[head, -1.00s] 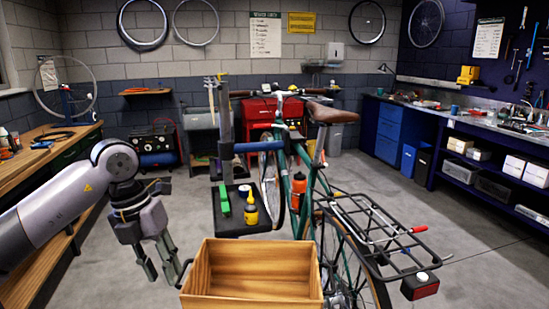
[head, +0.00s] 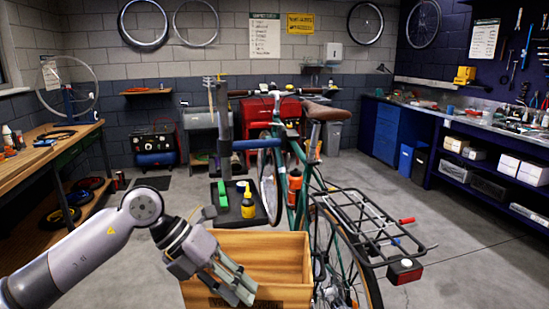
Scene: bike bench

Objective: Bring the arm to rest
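My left gripper (head: 244,291) hangs over the open wooden box (head: 288,265) in front of the bike, its fingers pointing down and right. The two fingers look apart, with nothing seen between them. The gripper hides the left part of the box's inside. I cannot tell whether the fingertips are inside the box or only above it. The part of the box floor that shows looks empty. My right gripper is not in view.
A green bike (head: 296,170) stands right behind the box, its black rear rack (head: 375,225) to the right. A black tray (head: 232,218) holds a green item (head: 222,196) and a yellow bottle (head: 248,208). Benches line both sides. Floor at right (head: 470,240) is clear.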

